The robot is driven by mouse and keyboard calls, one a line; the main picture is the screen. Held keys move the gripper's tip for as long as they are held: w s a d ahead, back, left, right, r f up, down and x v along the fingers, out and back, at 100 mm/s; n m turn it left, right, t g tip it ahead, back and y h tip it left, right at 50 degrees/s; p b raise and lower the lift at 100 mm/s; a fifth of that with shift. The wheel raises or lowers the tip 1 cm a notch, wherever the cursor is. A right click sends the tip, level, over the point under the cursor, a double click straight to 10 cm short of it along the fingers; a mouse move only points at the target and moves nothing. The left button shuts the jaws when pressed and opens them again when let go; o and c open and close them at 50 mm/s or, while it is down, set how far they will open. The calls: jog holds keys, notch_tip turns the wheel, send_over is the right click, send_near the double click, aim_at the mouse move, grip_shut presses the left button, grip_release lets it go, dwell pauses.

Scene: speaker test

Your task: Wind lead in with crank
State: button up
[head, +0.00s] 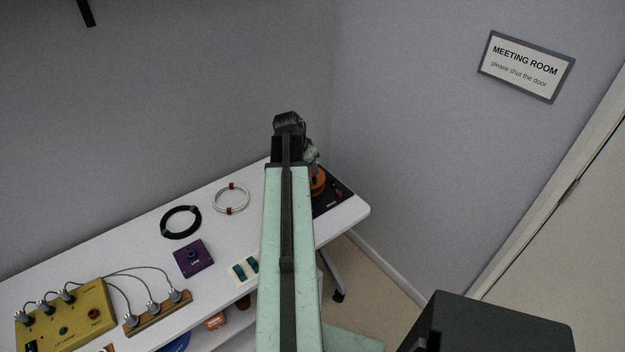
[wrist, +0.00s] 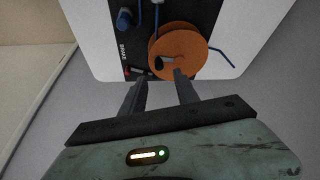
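In the wrist view an orange reel (wrist: 190,48) sits on a black base plate (wrist: 190,10). A dark crank knob (wrist: 166,63) stands out from the reel's face. A blue lead (wrist: 222,54) runs off the reel's right side. My gripper (wrist: 157,76) is open and empty, its fingertips pointing at the reel close to the knob. I cannot tell whether they touch anything. In the head view my arm hides most of the gripper and part of the reel (head: 318,184), which shows at the table's far right end.
A blue knob (wrist: 125,20) stands on the plate. On the white table (head: 130,230) lie a black cable coil (head: 167,232), a white coil (head: 218,206), a purple box (head: 193,259) and a yellow box (head: 65,325) with plugged leads. Walls close off the back and right.

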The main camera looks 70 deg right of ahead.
aim_at(313, 177)
jog(key=b+x, duration=0.6)
jog(key=x, duration=0.1)
jog(key=shift+f, duration=0.2)
jog(key=shift+r, duration=0.1)
grip_shut()
